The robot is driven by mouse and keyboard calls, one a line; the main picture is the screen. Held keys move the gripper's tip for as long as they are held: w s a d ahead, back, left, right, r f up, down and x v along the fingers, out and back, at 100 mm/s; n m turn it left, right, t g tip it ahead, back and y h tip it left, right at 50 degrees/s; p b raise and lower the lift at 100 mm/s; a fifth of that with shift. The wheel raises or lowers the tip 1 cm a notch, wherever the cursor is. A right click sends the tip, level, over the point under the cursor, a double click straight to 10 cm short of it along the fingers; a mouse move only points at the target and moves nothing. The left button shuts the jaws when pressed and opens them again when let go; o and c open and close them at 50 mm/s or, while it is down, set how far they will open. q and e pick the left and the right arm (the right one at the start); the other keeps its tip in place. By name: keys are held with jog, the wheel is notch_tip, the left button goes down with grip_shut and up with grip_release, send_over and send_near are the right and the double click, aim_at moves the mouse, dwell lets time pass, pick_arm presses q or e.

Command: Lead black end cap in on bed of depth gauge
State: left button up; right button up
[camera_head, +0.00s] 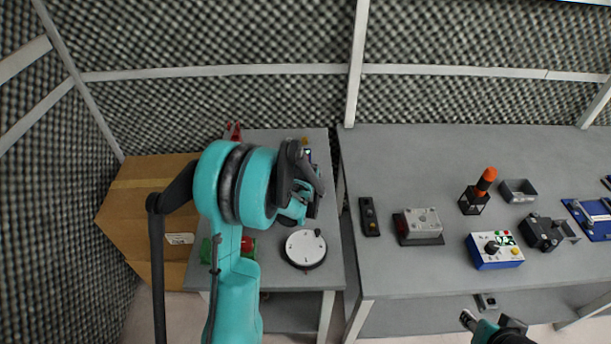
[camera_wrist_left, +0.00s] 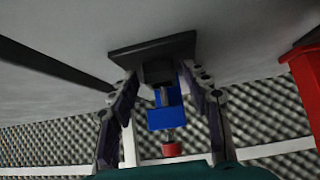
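In the left wrist view a dark flat plate (camera_wrist_left: 125,58) carries a black block (camera_wrist_left: 158,72). A blue part (camera_wrist_left: 166,112) with a grey rod shows below the block, and a red round piece (camera_wrist_left: 172,150) below that. I take this to be the depth gauge; I cannot tell which black part is the end cap. My left gripper (camera_wrist_left: 160,78) has one finger on each side of the black block, tips close to it; whether they touch it is unclear. In the head view my left arm mostly hides this spot. My right gripper (camera_head: 475,320) is at the bottom edge, away from the gauge.
A white round dial (camera_head: 305,246) sits on the small left table (camera_head: 318,285). A red post (camera_wrist_left: 306,85) stands right in the wrist view. The larger table (camera_head: 390,270) holds a grey box (camera_head: 421,224), a blue control box (camera_head: 494,251) and an orange-topped piece (camera_head: 486,180).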

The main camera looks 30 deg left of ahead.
pick_arm(q)
jog(key=c, duration=0.8)
jog(key=o, duration=1.2)
jog(key=shift+r, duration=0.1)
jog(key=v, duration=1.2)
jog(key=shift+a, duration=0.1)
jog(key=shift+c, duration=0.3)
